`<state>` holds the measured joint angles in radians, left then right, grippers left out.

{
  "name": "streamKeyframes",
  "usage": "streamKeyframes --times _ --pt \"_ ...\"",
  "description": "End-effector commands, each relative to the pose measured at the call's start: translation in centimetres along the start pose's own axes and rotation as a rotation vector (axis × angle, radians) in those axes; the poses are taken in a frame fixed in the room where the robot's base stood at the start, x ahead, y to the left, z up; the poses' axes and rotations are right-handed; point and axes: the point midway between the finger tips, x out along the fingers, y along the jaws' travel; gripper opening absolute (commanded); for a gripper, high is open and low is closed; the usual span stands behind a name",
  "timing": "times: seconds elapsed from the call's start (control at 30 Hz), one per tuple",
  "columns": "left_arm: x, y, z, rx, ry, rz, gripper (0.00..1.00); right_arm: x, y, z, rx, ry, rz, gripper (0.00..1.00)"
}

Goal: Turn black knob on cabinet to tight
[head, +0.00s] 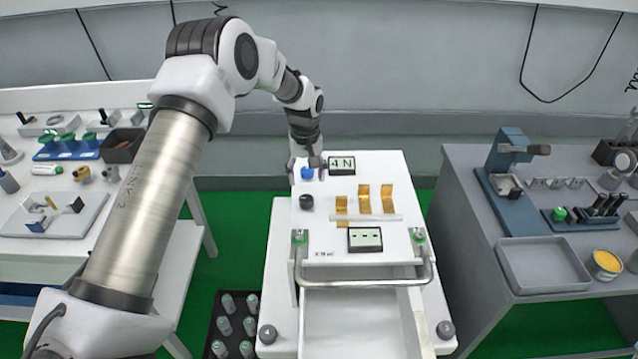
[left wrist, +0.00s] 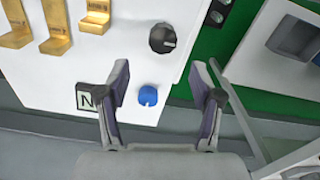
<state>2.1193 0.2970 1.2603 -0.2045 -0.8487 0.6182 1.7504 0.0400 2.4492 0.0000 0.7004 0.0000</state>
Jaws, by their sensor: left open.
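The black knob (head: 306,202) sits on the white top of the cabinet (head: 380,165), near its left edge. In the left wrist view the black knob (left wrist: 163,38) shows a white pointer line and lies beyond the fingertips. A blue knob (head: 307,173) is on the same top, farther back; in the left wrist view the blue knob (left wrist: 148,95) stands between my fingers. My left gripper (head: 307,165) is open and empty over the back left of the cabinet, near the blue knob; I cannot tell whether it touches it. My right gripper is not in view.
Gold brackets (head: 364,199), a "4 N" display (head: 342,164) and a lower display (head: 365,239) are on the cabinet top. A metal handle (head: 365,284) and an open drawer (head: 350,325) are in front. Tables with tools stand on both sides.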

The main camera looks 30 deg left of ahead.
Motion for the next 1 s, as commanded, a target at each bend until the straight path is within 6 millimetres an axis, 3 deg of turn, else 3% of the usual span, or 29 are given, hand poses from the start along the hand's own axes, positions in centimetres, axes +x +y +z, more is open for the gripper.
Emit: streamKeyframes --times 0.43,0.73,0.77,0.9,1.0 --pt "7.0 -0.1 0.1 0.000 -0.002 -0.002 0.66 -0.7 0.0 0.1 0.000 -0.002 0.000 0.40" --pt "7.7 0.0 0.0 0.000 0.000 0.000 0.66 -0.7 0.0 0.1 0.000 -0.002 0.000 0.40" --pt "7.7 0.0 0.0 0.000 0.000 0.000 0.59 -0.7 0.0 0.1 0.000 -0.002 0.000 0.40" --pt "7.7 0.0 0.0 0.000 0.000 -0.001 0.09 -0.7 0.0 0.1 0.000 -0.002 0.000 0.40" --pt "7.8 0.0 0.0 0.000 0.000 -0.001 0.06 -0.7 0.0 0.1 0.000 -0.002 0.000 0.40"
